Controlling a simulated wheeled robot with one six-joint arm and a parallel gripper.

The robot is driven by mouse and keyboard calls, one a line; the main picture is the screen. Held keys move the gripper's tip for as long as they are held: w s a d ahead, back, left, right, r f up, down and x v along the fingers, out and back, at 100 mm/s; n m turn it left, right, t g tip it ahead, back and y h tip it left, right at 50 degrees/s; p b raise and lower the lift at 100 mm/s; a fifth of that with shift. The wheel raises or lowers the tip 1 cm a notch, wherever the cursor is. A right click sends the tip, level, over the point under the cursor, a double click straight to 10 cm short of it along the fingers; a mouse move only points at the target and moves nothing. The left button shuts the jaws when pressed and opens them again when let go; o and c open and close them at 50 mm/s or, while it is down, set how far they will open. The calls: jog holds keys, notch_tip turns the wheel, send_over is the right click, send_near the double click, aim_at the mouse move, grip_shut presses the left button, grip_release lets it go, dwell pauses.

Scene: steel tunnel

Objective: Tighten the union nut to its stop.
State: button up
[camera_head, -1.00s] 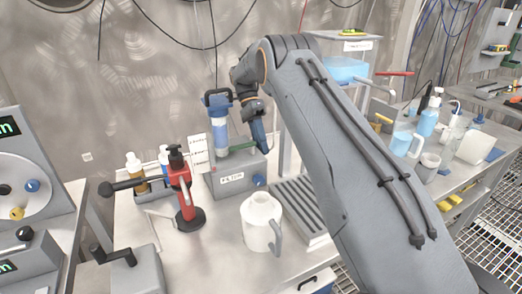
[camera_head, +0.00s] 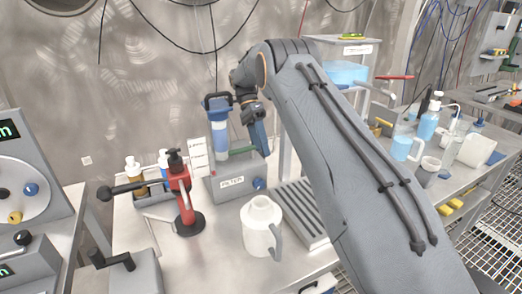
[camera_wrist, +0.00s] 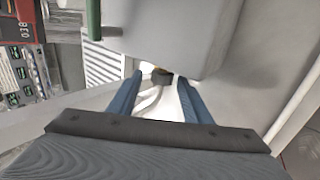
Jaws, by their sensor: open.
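The filter unit is a grey box (camera_head: 238,184) labelled FILTER, with a clear, blue-capped housing (camera_head: 219,125) upright on it. My gripper (camera_head: 261,148) is just right of the housing, with its blue fingers pointing down. In the wrist view my gripper (camera_wrist: 160,78) is open. A small dark and brass fitting (camera_wrist: 162,76), perhaps the union nut, shows between the fingertips at the edge of a grey body. I cannot tell whether the fingers touch it. A pale hose curves below it. In the head view no union nut can be made out for certain.
A white jug (camera_head: 262,228) stands in front of the box, beside a slatted drain tray (camera_head: 300,212). A red hand pump (camera_head: 182,192) stands to the left. A green bar (camera_wrist: 93,20) is close by at upper left in the wrist view.

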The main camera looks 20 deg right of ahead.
notch_tip(320, 180, up, 10)
jog(key=b, duration=0.2)
jog(key=shift+f, duration=0.2)
jog(key=shift+p, duration=0.75)
jog(key=t+p, duration=0.1)
jog(key=p, duration=0.1)
jog(key=t+p, duration=0.1)
jog(key=p, duration=0.2)
jog(key=shift+f, duration=0.35)
jog(key=t+p, duration=0.1)
jog(key=p, duration=0.2)
jog(key=f+t+y+p, duration=0.1)
jog(key=t+p, duration=0.1)
jog(key=p, duration=0.1)
jog(key=shift+s+t, duration=0.1)
jog(key=shift+t, duration=0.2)
jog(key=shift+s+d+f+p, duration=0.15)
jog(key=shift+f+p, duration=0.65)
jog(key=shift+f, duration=1.2)
jog(key=shift+s+a+f+p, duration=0.2)
jog(key=shift+f+p, duration=0.55)
jog(key=shift+f, duration=1.2)
jog(key=c, duration=1.1)
jog(key=shift+o, duration=0.2)
jog(key=shift+w+f+b, duration=0.1)
jog(key=shift+f+b, duration=0.05)
jog(key=shift+b, duration=0.75)
